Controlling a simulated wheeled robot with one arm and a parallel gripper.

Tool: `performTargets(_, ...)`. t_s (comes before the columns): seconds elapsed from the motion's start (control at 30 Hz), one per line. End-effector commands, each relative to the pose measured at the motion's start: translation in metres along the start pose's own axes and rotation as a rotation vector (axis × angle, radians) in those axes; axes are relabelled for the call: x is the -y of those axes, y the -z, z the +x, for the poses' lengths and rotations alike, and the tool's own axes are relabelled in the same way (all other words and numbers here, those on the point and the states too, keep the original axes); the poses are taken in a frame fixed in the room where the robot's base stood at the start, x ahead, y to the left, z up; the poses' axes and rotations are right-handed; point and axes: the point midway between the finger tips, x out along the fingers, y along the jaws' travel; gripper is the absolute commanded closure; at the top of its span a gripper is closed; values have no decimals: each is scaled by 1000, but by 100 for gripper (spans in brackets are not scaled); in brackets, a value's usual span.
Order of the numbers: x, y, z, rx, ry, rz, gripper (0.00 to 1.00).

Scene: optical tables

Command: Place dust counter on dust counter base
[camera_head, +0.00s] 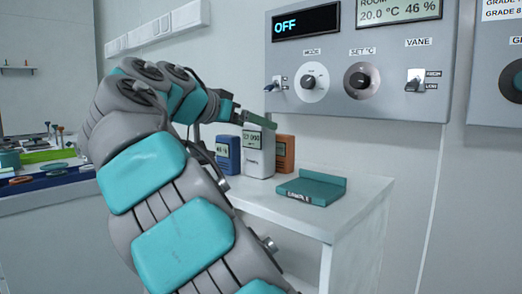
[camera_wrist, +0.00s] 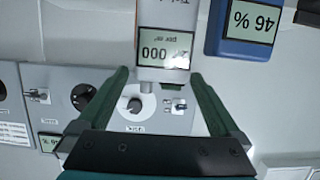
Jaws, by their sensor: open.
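The dust counter, a white upright box (camera_head: 260,160) with a small display, stands on the white bench in the head view. In the wrist view the white box (camera_wrist: 163,73) appears upside down at top centre, its display reading 000. My gripper (camera_wrist: 158,76) is open, its dark green fingers on either side of the near end of the white box; no contact shows. In the head view my gripper (camera_head: 262,121) is level above the box and partly covers its top. A flat teal base (camera_head: 310,187), with a raised back edge and a label reading SAMPLE, lies to the right.
A blue meter (camera_head: 228,153) showing 46 % stands close on the left of the white box, and an orange device (camera_head: 285,152) close on the right. A wall control panel (camera_head: 355,55) with knobs is above. The white bench top (camera_head: 352,190) is clear around the teal base.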

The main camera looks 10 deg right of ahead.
Motion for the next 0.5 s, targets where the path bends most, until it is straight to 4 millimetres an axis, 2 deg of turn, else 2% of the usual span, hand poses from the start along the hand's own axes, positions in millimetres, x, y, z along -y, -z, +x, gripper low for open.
performTargets(0.27,1,0,23,1,-1,-1,0)
performTargets(0.5,2,1,57,3,-2,-1,0)
